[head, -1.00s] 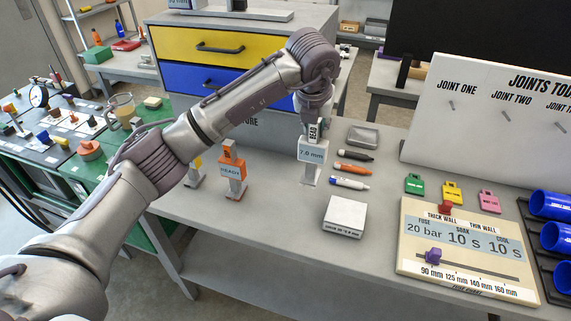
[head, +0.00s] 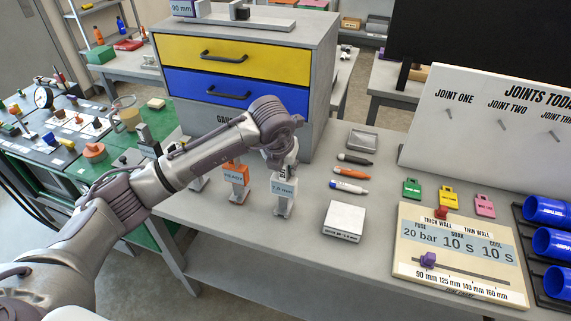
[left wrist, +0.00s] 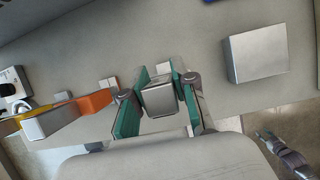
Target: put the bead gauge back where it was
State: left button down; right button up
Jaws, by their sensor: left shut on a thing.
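The bead gauge (head: 284,190) is a grey upright piece with a blue-white "7.0 mm" label and a small foot. My left gripper (head: 281,160) is shut on its top from above and hides part of it. The gauge is upright, low over the grey bench; I cannot tell whether its foot touches. In the left wrist view its grey top (left wrist: 160,97) sits between the green finger pads. The orange "READY" piece (head: 235,181) stands just left of it, apart. A grey jointed part at the lower right of the left wrist view may be my right gripper (left wrist: 275,140); its jaws are unclear.
Right of the gauge lie several markers (head: 351,172), a grey tray (head: 362,141) and a white box (head: 344,220). A fuse chart board (head: 460,280) and coloured tags (head: 447,195) are farther right. A drawer cabinet (head: 322,75) stands behind. Bench between gauge and box is clear.

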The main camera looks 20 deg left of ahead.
pick_arm(q)
jog(key=c, duration=1.3)
grip_release()
jog(key=shift+f, duration=0.1)
jog(key=shift+c, duration=0.2)
jog(key=o, duration=0.4)
jog(key=shift+r, duration=0.25)
jog(key=shift+s+r, duration=0.15)
jog(key=shift+r, duration=0.2)
jog(key=b+v, duration=0.2)
jog(key=v, duration=0.9)
jog(key=shift+b, duration=0.3)
